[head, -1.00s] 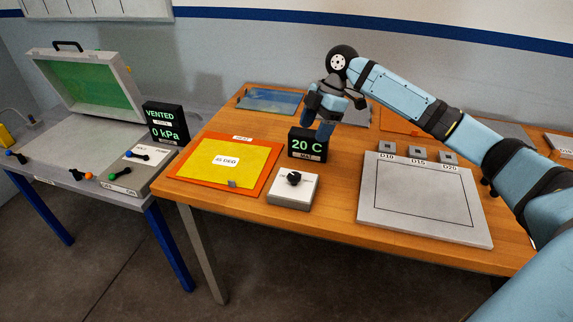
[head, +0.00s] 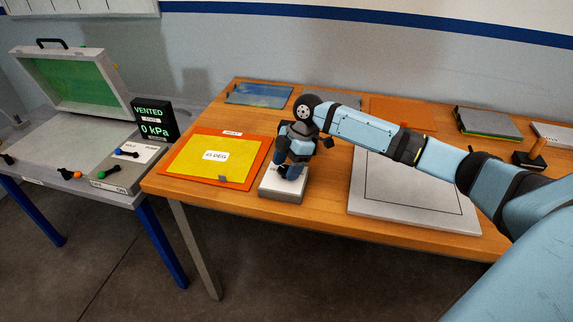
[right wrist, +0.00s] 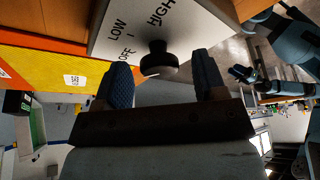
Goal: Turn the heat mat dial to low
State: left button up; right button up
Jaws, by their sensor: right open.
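The heat mat dial is a black knob (right wrist: 159,60) on a pale control box (head: 283,188). In the right wrist view the box (right wrist: 190,28) bears the labels OFF, LOW and HIGH. My right gripper (head: 291,172) is over the box in the head view and hides the knob there. In the right wrist view its two blue fingers (right wrist: 164,82) are apart, with the knob ahead between them. I cannot tell whether they touch it, nor where the knob points. The yellow heat mat (head: 200,166) with an orange border lies left of the box.
A blue sheet (head: 259,94) and a dark stacked sheet (head: 487,123) lie along the back. On the left bench stand an open green-lined case (head: 75,82) and a VENTED 0 kPa display (head: 154,121).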

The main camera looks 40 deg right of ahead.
pick_arm(q)
jog(key=shift+f, duration=0.1)
